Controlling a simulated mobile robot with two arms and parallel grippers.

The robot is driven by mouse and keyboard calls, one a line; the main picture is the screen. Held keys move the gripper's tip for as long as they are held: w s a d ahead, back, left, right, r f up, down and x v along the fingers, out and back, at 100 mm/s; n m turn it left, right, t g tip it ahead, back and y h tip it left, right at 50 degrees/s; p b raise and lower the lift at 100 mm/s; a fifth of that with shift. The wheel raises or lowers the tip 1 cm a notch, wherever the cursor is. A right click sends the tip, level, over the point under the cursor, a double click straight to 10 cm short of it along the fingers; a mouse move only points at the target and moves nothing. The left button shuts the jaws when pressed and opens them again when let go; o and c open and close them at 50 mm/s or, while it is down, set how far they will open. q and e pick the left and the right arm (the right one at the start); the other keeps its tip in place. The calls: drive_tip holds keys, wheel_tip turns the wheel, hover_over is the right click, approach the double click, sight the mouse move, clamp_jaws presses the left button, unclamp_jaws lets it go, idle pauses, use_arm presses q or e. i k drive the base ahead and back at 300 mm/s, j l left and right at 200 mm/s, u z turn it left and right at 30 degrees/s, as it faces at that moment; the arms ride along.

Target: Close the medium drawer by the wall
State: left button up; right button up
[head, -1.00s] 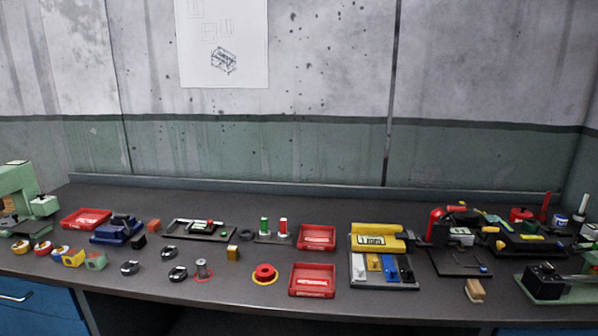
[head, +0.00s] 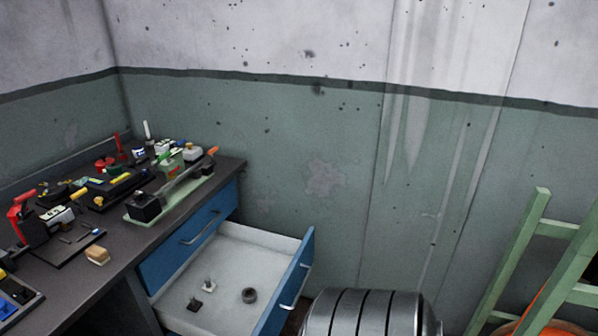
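The medium drawer (head: 240,257) is pulled out at the right end of the workbench, close to the green and white wall. Its inside is pale grey and its front panel (head: 291,284) is blue with a light handle (head: 294,288). Inside lie a dark ring (head: 249,295), a small dark block with a pin (head: 196,304) and another small pin-like part (head: 209,285). Neither of my grippers is in view.
A closed blue drawer (head: 188,236) sits just above the open one. Tools and parts cover the dark benchtop (head: 129,249). A ribbed metal drum (head: 366,314) stands close to the open drawer's front. A green frame (head: 510,262) leans at the right.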

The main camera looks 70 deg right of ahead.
sight(235, 257)
drive_tip(key=z, duration=2.05)
